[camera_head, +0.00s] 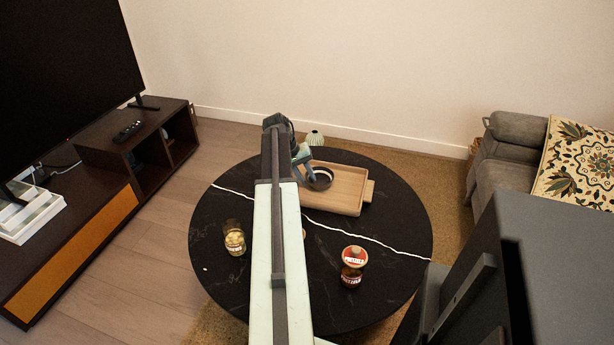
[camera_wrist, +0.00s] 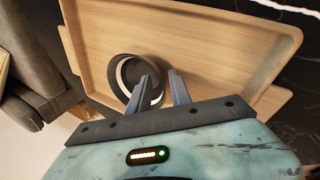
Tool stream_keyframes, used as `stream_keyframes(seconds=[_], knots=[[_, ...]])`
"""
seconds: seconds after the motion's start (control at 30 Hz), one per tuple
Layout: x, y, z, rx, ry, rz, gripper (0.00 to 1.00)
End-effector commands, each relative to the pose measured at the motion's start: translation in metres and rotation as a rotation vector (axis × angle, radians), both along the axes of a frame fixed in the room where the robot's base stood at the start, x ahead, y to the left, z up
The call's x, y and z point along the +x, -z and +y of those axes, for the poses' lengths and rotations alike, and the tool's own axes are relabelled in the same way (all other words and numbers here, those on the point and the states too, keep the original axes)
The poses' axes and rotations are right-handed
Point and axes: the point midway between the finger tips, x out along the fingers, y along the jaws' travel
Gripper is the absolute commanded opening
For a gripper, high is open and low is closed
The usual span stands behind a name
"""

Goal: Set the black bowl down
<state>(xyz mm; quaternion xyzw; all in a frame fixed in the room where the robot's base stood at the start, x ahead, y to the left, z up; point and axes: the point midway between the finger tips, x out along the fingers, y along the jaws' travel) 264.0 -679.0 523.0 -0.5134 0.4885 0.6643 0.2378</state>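The black bowl (camera_head: 323,182) rests at the left part of a light wooden tray (camera_head: 345,204) on the round black table. In the wrist view the bowl (camera_wrist: 117,74) lies on the tray floor (camera_wrist: 200,45), close to a tray wall. My gripper (camera_wrist: 161,75) has its two fingers apart, one over the bowl's inside and one outside its rim. A gap shows between the fingers, and I see no firm grip on the rim. In the head view my gripper (camera_head: 309,170) is at the bowl's left side, and my arm hides part of the tray's surroundings.
The black table (camera_head: 400,225) also holds a glass jar (camera_head: 235,240) at left and stacked red-labelled jars (camera_head: 353,262) at front right. The tray's right part is empty. A grey sofa (camera_head: 505,160) stands right.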

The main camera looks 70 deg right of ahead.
Motion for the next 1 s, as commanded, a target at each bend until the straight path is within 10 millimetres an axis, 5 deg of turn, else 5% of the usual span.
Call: stream_keyframes(seconds=[0.27,0.73,1.0], knots=[[0.002,-0.016,0.001,0.000,0.000,0.000,0.25],[0.037,-0.111,0.019,0.000,0.000,0.000,0.25],[0.043,-0.116,0.022,0.000,0.001,0.000,0.25]])
